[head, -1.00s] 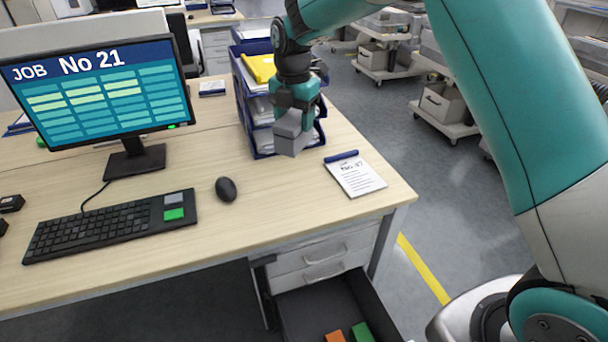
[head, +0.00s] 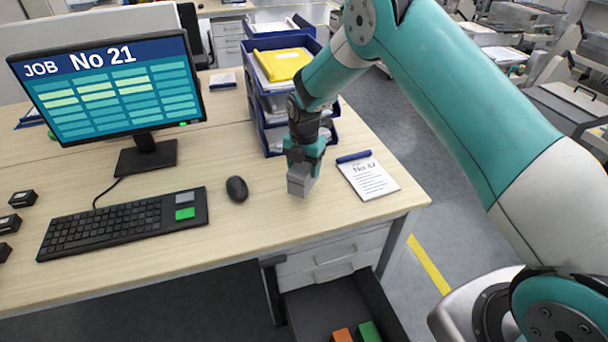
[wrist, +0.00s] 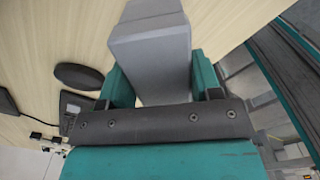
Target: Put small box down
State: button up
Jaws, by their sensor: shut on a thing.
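My gripper (head: 303,170) is shut on a small grey box (head: 299,187). It holds the box over the desk, between the mouse and the clipboard. In the wrist view the grey box (wrist: 150,50) sits between the two teal fingers, with its far end over the wood desktop. From these views I cannot tell whether the box touches the desk (head: 250,215).
A black mouse (head: 237,189) lies left of the gripper and a clipboard (head: 368,176) lies right. Stacked blue trays (head: 263,130) stand behind. A keyboard (head: 120,222) and a monitor (head: 105,88) are at left. An open drawer (head: 315,308) holds orange and green blocks.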

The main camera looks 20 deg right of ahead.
jog(key=shift+a+f+p, duration=0.1)
jog(key=shift+f+p, duration=0.2)
jog(key=shift+f, duration=1.7)
jog(key=shift+f, duration=0.15)
jog(key=o, duration=1.1)
jog(key=shift+c, duration=0.2)
